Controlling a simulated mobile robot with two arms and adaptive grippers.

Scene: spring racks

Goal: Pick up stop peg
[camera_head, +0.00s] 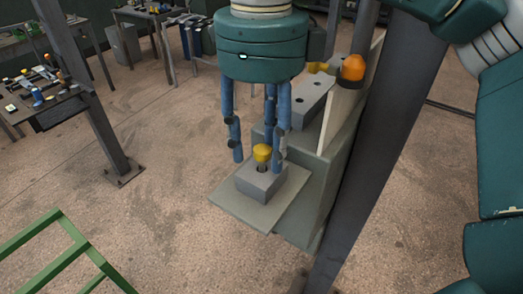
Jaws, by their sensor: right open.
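A peg with a yellow head (262,153), which looks like the stop peg, stands upright in a grey block (262,185). The block rests on a flat grey plate (232,203) at the front of a grey stand. My right gripper (257,152) points down over the peg with its blue fingers spread. The fingertips are on either side of the yellow head, and a gap shows on the left. I cannot tell whether the right fingers touch it. My left gripper is not in view.
A longer grey block with holes (308,103) lies behind, with a yellow part (317,67) at its far end. An orange dome (353,68) sits beside it. A dark post (382,140) rises close on the right. A green rail (62,250) is at lower left.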

